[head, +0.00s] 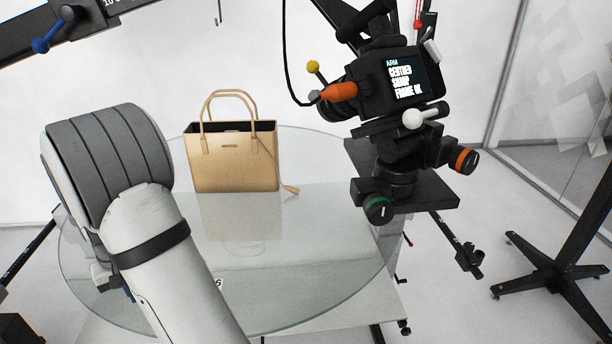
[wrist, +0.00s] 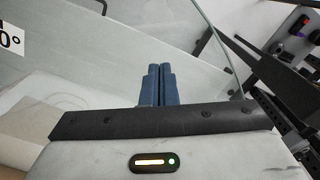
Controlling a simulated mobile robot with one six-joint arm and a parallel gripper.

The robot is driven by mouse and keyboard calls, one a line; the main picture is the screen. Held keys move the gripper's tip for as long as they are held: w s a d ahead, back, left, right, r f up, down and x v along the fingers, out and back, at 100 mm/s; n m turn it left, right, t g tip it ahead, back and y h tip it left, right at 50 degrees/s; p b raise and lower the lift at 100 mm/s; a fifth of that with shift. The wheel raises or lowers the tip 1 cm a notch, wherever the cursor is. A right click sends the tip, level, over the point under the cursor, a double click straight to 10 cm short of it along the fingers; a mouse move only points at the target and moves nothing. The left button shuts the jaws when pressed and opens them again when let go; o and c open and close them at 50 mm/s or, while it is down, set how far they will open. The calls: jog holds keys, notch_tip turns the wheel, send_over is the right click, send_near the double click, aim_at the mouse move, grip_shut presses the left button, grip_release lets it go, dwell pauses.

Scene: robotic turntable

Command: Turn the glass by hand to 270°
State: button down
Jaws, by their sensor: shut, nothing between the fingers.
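The round clear glass (head: 335,285) of the turntable spans the middle of the head view. A tan handbag (head: 235,165) stands upright on it, towards the back. A small dark mark, perhaps a "6", shows near the front rim, partly behind my arm. In the wrist view the glass (wrist: 110,70) lies left of its greenish curved edge, with part of a label (wrist: 10,38) reading "0°" at far left. My gripper (wrist: 159,68) shows two blue fingers side by side, shut and empty, pointing towards the glass. I cannot tell whether they touch it.
A camera (head: 400,85) on a black mount hangs at the right, over the glass's right side. A black stand (head: 560,268) is on the floor at far right. A dark boom (head: 60,35) crosses the upper left. The glass in front of the bag is clear.

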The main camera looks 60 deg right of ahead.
jog(key=shift+w, duration=0.1)
jog(key=shift+w+a+f, duration=0.15)
jog(key=shift+w+a, duration=0.05)
jog(key=shift+w, duration=0.65)
jog(key=shift+w+a+f, duration=0.1)
jog(key=shift+w+a, duration=0.05)
jog(key=shift+w, duration=0.65)
jog(key=shift+w+a+r+p, duration=0.15)
jog(key=shift+w+p, duration=0.1)
jog(key=shift+w, duration=0.65)
jog(key=shift+w+a+f+p, duration=0.1)
jog(key=shift+w+p, duration=0.15)
jog(key=shift+w, duration=0.65)
jog(key=shift+w+r, duration=0.1)
jog(key=shift+w+a+r+p, duration=0.1)
jog(key=shift+w+p, duration=0.4)
jog(key=shift+w, duration=1.2)
jog(key=shift+w, duration=0.1)
jog(key=shift+w, duration=0.1)
jog(key=shift+w+p, duration=0.4)
jog(key=shift+w, duration=1.25)
